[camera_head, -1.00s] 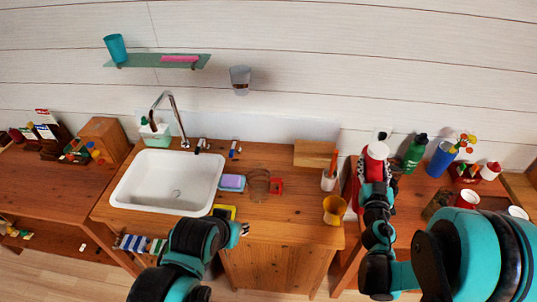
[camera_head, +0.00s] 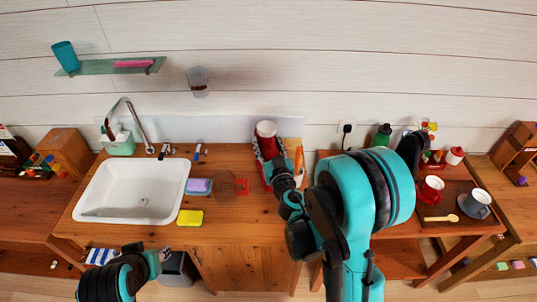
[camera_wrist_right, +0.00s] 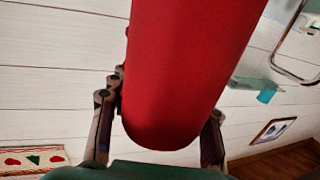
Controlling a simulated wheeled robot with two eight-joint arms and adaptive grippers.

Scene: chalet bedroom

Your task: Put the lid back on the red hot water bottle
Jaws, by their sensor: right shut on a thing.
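My right gripper (camera_head: 272,160) is shut on a red bottle-like thing (camera_wrist_right: 185,70) with a smooth rounded end. In the head view the held red thing shows a whitish top (camera_head: 266,129) and stands above the right end of the sink counter, near the wall. In the wrist view it fills the middle between two dark fingers. I cannot tell for sure which part of the bottle it is, and no separate lid is clearly recognisable. My left gripper (camera_head: 158,262) is low at the counter's front, apart from everything; its fingers are too small to judge.
The counter (camera_head: 250,225) holds a white sink (camera_head: 130,192), a purple-blue sponge (camera_head: 198,186), a yellow sponge (camera_head: 190,217) and a small red piece (camera_head: 242,186). The right table holds a red-and-white container (camera_head: 454,155), a red cup (camera_head: 431,188) and a grey cup (camera_head: 477,203).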

